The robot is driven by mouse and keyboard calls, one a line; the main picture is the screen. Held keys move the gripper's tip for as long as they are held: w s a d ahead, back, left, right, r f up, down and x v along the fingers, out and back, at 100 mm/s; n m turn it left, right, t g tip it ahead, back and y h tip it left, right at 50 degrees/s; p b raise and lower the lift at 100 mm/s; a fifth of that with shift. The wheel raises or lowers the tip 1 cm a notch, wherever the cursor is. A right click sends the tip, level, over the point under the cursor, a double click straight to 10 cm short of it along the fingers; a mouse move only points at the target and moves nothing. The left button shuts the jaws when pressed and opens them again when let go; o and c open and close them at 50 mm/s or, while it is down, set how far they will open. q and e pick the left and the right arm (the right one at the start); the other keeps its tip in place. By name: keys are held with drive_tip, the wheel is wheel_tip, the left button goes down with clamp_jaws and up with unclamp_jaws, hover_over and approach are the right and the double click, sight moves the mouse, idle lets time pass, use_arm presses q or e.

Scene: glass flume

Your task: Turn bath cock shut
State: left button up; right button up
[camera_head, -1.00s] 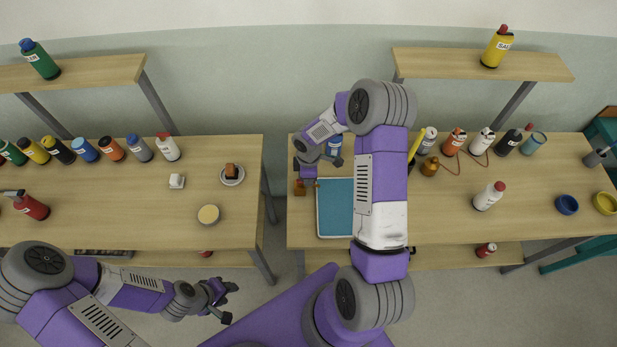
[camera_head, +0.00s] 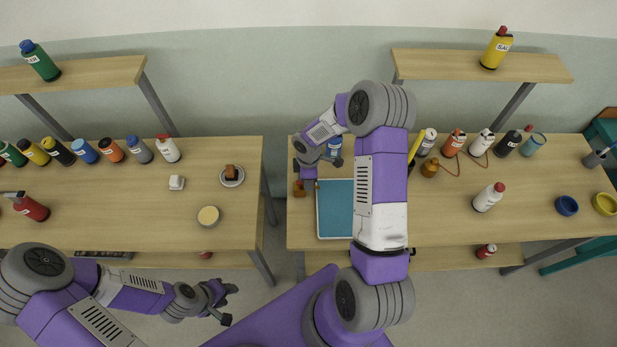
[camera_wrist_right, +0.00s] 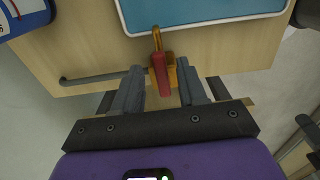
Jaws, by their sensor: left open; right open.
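The bath cock (camera_wrist_right: 157,40) is brass with a red lever handle (camera_wrist_right: 161,78) and sits at the edge of the shallow blue bath (camera_wrist_right: 205,12). In the head view, the brass cock (camera_head: 299,188) is at the left of the blue bath (camera_head: 335,210), on the right table. My right gripper (camera_wrist_right: 160,68) is open, with one finger on each side of the red handle and gaps between. In the head view, my right gripper (camera_head: 306,178) is above the cock and partly hides it. My left gripper (camera_head: 230,303) is open and empty, in front of the left table.
Several bottles (camera_head: 459,143) stand along the back of the right table, with a white bottle (camera_head: 488,197) and blue bowl (camera_head: 567,205) to the right. A blue-labelled container (camera_wrist_right: 27,12) is near the right gripper. The left table (camera_head: 120,205) holds several bottles.

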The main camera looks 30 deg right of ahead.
wheel_tip(320, 180, up, 8)
drive_tip(key=shift+f, duration=0.15)
idle(0.3)
drive_tip(key=shift+f, duration=0.1)
idle(0.3)
